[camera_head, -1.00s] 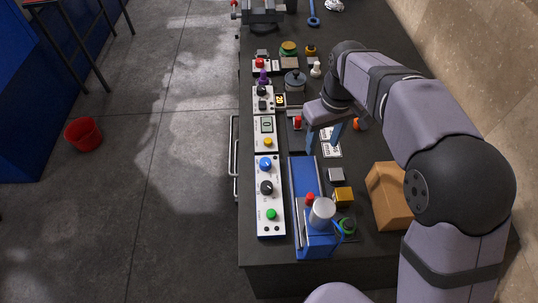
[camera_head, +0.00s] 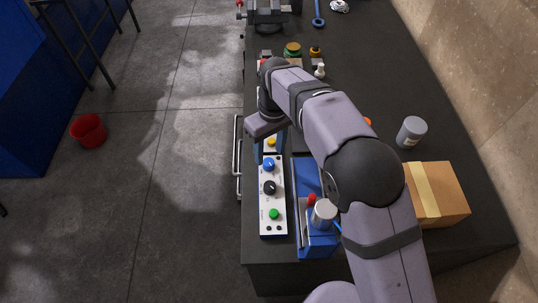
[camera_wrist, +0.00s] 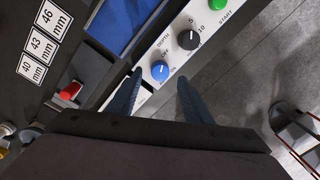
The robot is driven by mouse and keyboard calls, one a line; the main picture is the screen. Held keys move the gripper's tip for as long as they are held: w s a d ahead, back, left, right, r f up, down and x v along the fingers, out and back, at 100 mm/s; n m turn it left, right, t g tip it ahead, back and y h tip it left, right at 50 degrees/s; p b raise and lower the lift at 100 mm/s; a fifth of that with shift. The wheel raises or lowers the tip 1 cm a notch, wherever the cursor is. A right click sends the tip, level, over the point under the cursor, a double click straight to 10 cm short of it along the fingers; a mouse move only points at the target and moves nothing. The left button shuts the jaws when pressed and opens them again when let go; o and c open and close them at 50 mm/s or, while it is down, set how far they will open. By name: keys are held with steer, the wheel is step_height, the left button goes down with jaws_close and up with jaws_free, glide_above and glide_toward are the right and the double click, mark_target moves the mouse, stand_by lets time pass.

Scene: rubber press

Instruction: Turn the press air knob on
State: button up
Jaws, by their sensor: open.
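The blue knob (camera_head: 268,165) sits at the far end of a white control panel (camera_head: 266,205), above a black depth knob (camera_head: 269,188) and a green start button (camera_head: 274,214). In the wrist view, the blue knob (camera_wrist: 160,71) has OFF printed beside it; its exact pointer direction is too small to tell. My gripper (camera_wrist: 161,77) is open and empty. Its two fingers frame the knob from either side in this view; I cannot tell whether they touch it. In the head view, my gripper (camera_head: 267,150) is just beyond the knob, over the panel's far end.
The blue press (camera_head: 318,240) stands right of the panel, with a red button (camera_head: 311,199) on it. A cardboard box (camera_head: 440,195) and grey jar (camera_head: 411,132) are farther right. A red button (camera_wrist: 70,90) and size cards (camera_wrist: 43,46) show in the wrist view.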

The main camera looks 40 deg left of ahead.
mark_target(269, 161)
steer(key=shift+s+f+p, duration=0.1)
steer(key=shift+f+p, duration=0.45)
steer(key=shift+f, duration=1.4)
steer(key=c, duration=1.1)
